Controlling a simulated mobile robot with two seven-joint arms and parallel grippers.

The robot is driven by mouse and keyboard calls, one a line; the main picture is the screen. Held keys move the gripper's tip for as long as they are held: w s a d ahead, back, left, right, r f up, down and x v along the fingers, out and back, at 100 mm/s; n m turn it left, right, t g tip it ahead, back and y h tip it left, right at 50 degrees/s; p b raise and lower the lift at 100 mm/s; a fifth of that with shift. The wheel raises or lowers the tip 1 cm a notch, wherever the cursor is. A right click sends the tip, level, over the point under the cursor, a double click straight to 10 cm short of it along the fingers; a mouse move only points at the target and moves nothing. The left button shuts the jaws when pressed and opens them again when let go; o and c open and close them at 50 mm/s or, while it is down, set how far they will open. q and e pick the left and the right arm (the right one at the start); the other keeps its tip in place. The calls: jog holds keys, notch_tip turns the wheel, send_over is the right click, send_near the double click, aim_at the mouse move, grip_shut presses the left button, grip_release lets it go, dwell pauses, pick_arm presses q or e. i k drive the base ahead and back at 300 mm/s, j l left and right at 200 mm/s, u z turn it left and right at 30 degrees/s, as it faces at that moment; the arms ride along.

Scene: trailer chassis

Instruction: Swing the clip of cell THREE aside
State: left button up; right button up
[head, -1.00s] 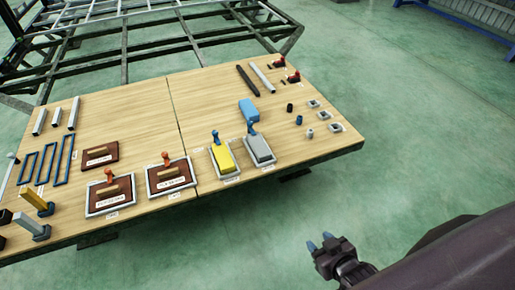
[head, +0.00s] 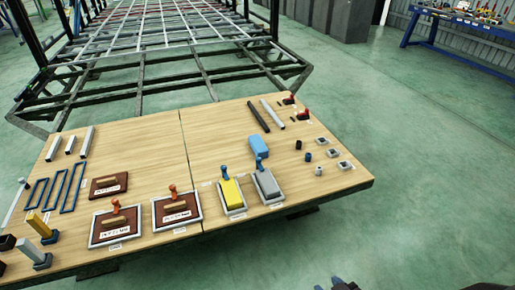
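Four cells stand in a row along the front of the wooden table: a left brown cell (head: 98,236), a second brown cell (head: 160,219), a yellow-block cell (head: 232,194) and a grey-block cell (head: 268,187). Each has an upright clip: orange-red on the brown ones (head: 116,206) (head: 173,191), blue on the yellow (head: 225,173) and grey (head: 259,163) ones. Their small labels are too small to read, so I cannot tell which is THREE. My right gripper (head: 328,284) barely shows at the bottom edge, fingertips apart, short of the table. My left gripper is out of view.
A blue block (head: 259,147) lies behind the grey cell. Dark (head: 259,117) and grey (head: 272,113) bars, red-handled tools and small square parts (head: 346,165) lie on the right. The chassis frame (head: 140,92) stands behind the table.

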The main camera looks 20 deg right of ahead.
aim_at(224, 167)
jog(key=i+l+u, duration=0.35)
jog(key=l, duration=0.3)
jog(key=i+l+u, duration=0.2)
jog(key=i+l, duration=0.1)
jog(key=l, duration=0.1)
